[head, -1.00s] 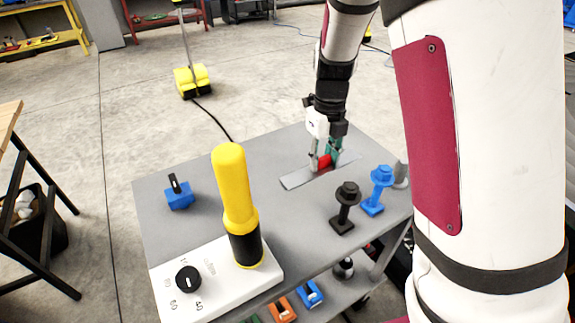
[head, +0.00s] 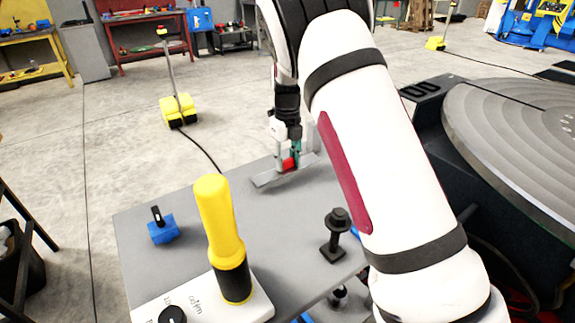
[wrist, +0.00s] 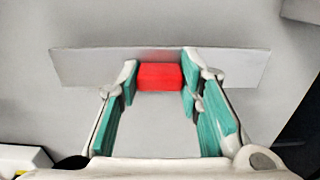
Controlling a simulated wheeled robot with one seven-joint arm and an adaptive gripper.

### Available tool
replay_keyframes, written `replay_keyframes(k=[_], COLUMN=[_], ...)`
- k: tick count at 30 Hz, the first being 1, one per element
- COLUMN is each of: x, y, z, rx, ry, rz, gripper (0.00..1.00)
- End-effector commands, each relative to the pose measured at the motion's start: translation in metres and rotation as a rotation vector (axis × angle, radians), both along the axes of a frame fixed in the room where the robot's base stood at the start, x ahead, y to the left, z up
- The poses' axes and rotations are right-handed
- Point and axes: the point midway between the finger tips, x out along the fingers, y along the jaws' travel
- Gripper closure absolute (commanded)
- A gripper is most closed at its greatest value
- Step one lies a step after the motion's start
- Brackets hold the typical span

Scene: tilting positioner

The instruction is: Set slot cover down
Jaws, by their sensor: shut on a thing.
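The slot cover is a flat grey strip (head: 267,181) with a red block-shaped grip (head: 289,164). My gripper (head: 287,158) points down at it near the far edge of the grey table (head: 200,210). In the wrist view the green-padded fingers (wrist: 160,84) are shut on the red grip (wrist: 160,77), one on each side. The strip (wrist: 85,67) extends left and right beyond the fingers. A faint darker area shows on the table below the strip; the exact gap to the table cannot be told.
A blue clamp block (head: 163,230), a yellow-handled lever (head: 218,220) on a white box (head: 250,305) and a black bolt (head: 336,235) stand on the table. A large round turntable (head: 520,135) is at right. My arm hides the table's right side.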

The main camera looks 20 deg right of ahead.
Motion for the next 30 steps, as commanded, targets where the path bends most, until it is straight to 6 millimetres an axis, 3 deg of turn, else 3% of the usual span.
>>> replay_keyframes(k=[4,14,15,17,30], x=[0.0,0.0,0.0,0.0,0.0], y=[-0.001,0.0,0.0,-0.001,0.0], z=[-0.016,-0.019,-0.02,-0.019,-0.011], rx=[-0.001,-0.001,-0.001,-0.001,0.0], ry=[0.0,0.0,0.0,0.0,-0.002], rz=[-0.001,0.0,0.0,0.0,0.0], gripper=[1.0,1.0,0.63,0.49,0.47])
